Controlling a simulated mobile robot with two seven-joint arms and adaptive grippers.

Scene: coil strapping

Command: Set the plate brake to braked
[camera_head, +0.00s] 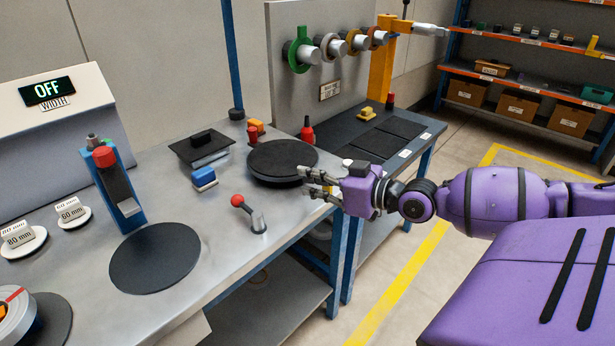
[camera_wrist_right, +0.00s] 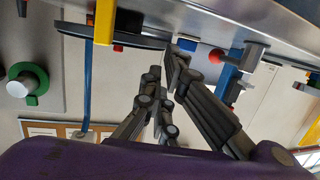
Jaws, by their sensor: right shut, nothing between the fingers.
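The brake lever is a short grey post with an arm ending in a red knob (camera_head: 238,201). It stands on the steel bench near its front edge, the knob tilted up and to the left. The round black plate (camera_head: 282,158) lies behind it. My right gripper (camera_head: 306,181) is shut and empty at the front right edge of the plate, right of the lever and apart from it. In the right wrist view my fingers (camera_wrist_right: 168,75) hold nothing; a red knob beside a grey cylinder (camera_wrist_right: 253,56) shows there. My left gripper is out of view.
A red-topped blue stand (camera_head: 120,190) and a flat black disc (camera_head: 154,258) are further left. A second bench (camera_head: 424,132) stands behind right. Bare steel surrounds the lever.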

